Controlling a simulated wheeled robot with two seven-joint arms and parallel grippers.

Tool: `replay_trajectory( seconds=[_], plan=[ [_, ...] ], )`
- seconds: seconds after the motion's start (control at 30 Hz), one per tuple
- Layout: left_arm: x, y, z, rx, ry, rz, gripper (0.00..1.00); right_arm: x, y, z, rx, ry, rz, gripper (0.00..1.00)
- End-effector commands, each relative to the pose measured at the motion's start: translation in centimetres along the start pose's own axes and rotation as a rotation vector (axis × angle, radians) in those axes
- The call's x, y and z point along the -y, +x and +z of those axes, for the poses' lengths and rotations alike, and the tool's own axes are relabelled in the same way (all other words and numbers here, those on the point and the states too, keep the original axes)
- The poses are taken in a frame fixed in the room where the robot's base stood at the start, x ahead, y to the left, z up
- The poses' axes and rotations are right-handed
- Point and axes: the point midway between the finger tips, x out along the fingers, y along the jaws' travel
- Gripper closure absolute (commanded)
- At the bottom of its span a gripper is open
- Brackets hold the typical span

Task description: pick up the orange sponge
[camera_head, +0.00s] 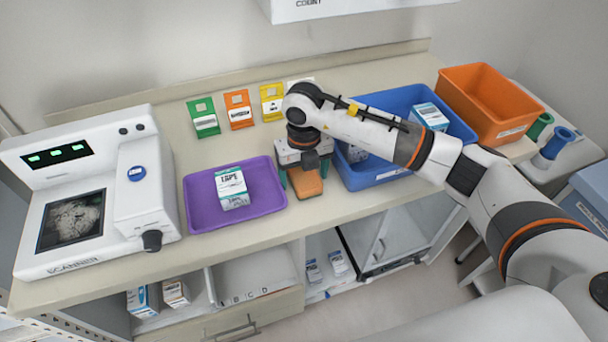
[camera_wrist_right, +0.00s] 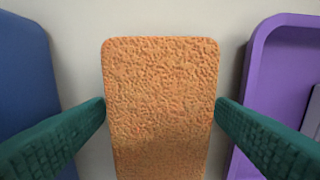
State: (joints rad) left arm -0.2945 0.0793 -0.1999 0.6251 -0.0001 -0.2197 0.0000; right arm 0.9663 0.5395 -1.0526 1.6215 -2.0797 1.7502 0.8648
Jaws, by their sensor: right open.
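The orange sponge (camera_head: 305,183) lies on the counter between the purple tray and the blue bin. In the right wrist view the sponge (camera_wrist_right: 160,105) stands large in the middle, its textured top facing the camera. My right gripper (camera_head: 302,180) is over the sponge, pointing down. Its two green fingers (camera_wrist_right: 160,108) are open, one on each side of the sponge, very close to its edges; I cannot tell whether they touch it. The far end of the sponge is hidden under the gripper in the head view. My left gripper is not in view.
The purple tray (camera_head: 268,205) holds a white box (camera_head: 232,187) and lies left of the gripper. The blue bin (camera_head: 383,178) with boxes stands close on the right, partly under my arm. An orange bin (camera_head: 482,100) is farther right. A scanner (camera_head: 90,190) fills the counter's left.

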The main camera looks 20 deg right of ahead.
Motion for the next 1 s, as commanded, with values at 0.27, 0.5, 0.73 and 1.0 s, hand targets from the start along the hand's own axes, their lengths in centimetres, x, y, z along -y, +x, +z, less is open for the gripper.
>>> replay_trajectory(
  seconds=[0.27,0.5,0.73,1.0],
  plan=[
    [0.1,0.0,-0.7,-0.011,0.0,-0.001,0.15,0.0,0.0,0.0,0.0,0.0,0.0,0.5],
    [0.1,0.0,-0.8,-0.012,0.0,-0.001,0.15,0.0,-0.1,0.0,0.0,0.0,0.0,0.69],
    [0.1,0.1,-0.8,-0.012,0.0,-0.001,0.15,0.0,-0.3,-0.1,-0.001,0.0,-0.001,0.69],
    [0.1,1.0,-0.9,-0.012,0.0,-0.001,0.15,0.0,-4.5,-0.1,-0.006,-0.001,0.0,0.69]
  ],
)
